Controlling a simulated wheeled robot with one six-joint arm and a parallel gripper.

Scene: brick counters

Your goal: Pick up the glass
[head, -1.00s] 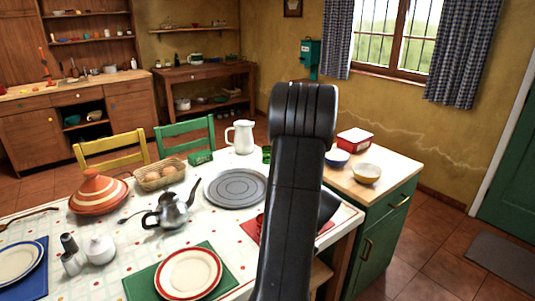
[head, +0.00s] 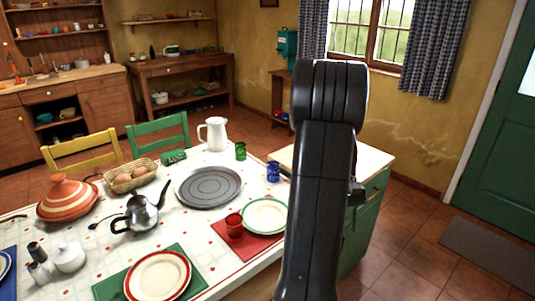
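Three small coloured glasses stand on the dotted tablecloth. A red glass (head: 234,225) is on the red mat beside a green-rimmed plate (head: 265,215). A blue glass (head: 273,172) stands near the table's right edge, and a green glass (head: 240,151) near the far edge, beside the white jug (head: 215,134). My dark arm rises in front of the right side of the view. A small dark part of my gripper or wrist (head: 357,191) shows at the arm's right edge. The rest is hidden behind the arm, so its fingers and anything in them cannot be seen.
A grey round tray (head: 208,187), a metal teapot (head: 137,213), an egg basket (head: 130,178) and a tagine (head: 68,199) crowd the table. A green cabinet (head: 376,163) with a wooden top stands at the right, partly behind my arm.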

